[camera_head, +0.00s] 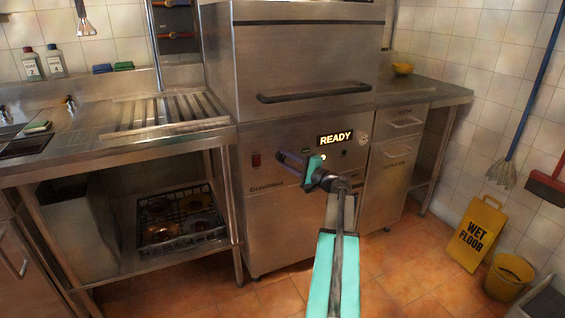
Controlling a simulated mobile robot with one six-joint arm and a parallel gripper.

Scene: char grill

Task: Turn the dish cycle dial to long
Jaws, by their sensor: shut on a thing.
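The steel dishwasher (285,220) stands in the middle of the view, with its hood lowered and a wide dark handle (314,92) across the hood front. A lit display (336,139) on its control panel reads READY. My gripper (295,162) is at the panel, below and left of the display, and is shut on the dish cycle dial. The dial is hidden behind my gripper, so its pointer and markings cannot be read. A red switch (256,160) sits on the panel to the left of my gripper.
A ribbed steel drain counter (165,112) is at left, with a dish rack (183,222) on the shelf below. A drawer cabinet (392,170) stands right of the dishwasher. A yellow wet floor sign (477,235) and yellow bucket (509,275) stand at right.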

